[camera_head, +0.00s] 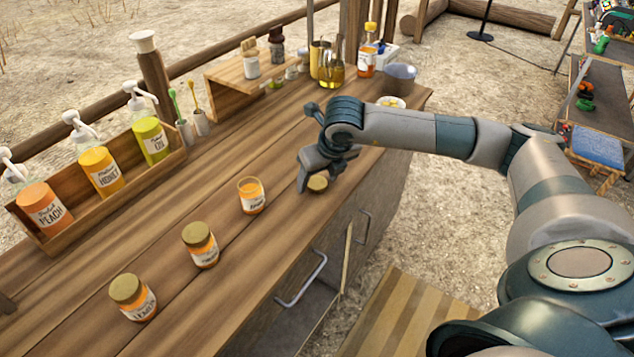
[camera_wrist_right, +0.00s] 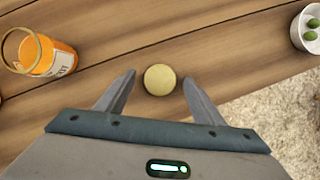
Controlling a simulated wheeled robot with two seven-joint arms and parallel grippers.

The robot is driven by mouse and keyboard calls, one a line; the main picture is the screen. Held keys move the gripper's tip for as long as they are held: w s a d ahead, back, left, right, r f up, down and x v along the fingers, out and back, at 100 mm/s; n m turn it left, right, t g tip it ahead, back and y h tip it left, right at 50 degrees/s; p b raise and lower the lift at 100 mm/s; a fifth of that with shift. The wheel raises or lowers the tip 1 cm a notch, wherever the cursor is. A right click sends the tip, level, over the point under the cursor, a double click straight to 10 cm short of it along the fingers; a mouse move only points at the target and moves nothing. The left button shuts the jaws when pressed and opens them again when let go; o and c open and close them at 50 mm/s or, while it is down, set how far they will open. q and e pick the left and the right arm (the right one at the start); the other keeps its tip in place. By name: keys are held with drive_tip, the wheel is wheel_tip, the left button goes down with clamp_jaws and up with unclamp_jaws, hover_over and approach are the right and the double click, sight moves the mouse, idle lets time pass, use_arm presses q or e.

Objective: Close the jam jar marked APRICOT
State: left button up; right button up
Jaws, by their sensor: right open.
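An open jar with orange contents and a white label (camera_head: 251,196) stands on the wooden counter without a lid; its label is too small to read surely. It also shows at the left of the right wrist view (camera_wrist_right: 42,55). A round gold lid (camera_head: 318,183) lies flat on the counter to the right of that jar, and in the wrist view (camera_wrist_right: 160,79) it sits between my fingertips. My right gripper (camera_head: 313,176) is open around the lid, with gaps on both sides. My left gripper is not in view.
Two lidded jars (camera_head: 201,245) (camera_head: 132,297) stand nearer on the counter. A wooden rack (camera_head: 178,160) holds pump bottles marked PEACH, HONEY and another at the left. A white bowl with green items (camera_wrist_right: 307,28) is beyond the gripper. Drawer handles (camera_head: 301,281) project from the counter front.

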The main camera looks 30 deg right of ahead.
sight(318, 184)
drive_tip(key=c, duration=1.1)
drive_tip(key=shift+r, duration=0.15)
